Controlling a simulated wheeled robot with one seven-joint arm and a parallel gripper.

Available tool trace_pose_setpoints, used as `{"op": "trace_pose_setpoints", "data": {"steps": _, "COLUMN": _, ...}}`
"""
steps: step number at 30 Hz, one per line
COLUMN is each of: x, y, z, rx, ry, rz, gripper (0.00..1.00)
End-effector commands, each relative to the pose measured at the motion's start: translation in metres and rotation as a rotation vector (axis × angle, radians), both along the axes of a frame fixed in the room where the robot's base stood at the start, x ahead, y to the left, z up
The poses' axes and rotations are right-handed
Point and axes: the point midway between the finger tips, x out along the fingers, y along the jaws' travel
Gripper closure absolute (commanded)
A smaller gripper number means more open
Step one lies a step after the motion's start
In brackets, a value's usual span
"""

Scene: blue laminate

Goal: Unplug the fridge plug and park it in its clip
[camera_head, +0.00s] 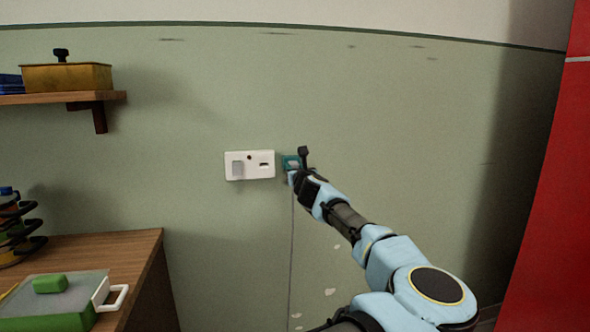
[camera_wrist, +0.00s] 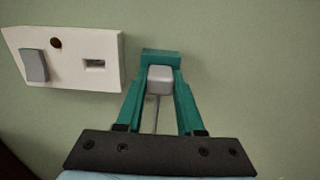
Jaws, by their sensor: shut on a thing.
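The grey plug (camera_wrist: 159,79) is between the two teal fingers of my gripper (camera_wrist: 160,84), which is shut on it. It is to the right of the white socket plate (camera_wrist: 68,60), apart from it. A teal block (camera_wrist: 161,55), which looks like the clip on the wall, sits right behind and above the plug. I cannot tell whether the plug is seated in it. In the head view, my gripper (camera_head: 294,168) is at the wall just right of the socket plate (camera_head: 249,165). A thin cord (camera_head: 292,250) hangs down below the plug.
The socket plate has a grey rocker switch, a dark round spot and an uncovered slot. A wooden shelf (camera_head: 60,98) and a desk (camera_head: 130,262) with a green-and-grey box are at left. A red panel (camera_head: 545,210) stands at right.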

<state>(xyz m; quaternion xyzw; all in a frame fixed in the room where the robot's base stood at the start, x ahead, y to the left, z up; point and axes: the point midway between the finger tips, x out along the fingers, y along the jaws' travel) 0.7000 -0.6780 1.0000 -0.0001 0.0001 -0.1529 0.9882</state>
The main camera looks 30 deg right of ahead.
Motion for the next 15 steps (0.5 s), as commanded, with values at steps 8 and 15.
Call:
{"op": "trace_pose_setpoints", "data": {"steps": 8, "x": 0.0042, "y": -0.0010, "z": 0.0004, "rx": 0.000, "ry": 0.000, "rz": 0.000, "gripper": 0.54}}
{"op": "trace_pose_setpoints", "data": {"steps": 15, "x": 0.0040, "y": -0.0010, "z": 0.0002, "rx": 0.000, "ry": 0.000, "rz": 0.000, "gripper": 0.29}}
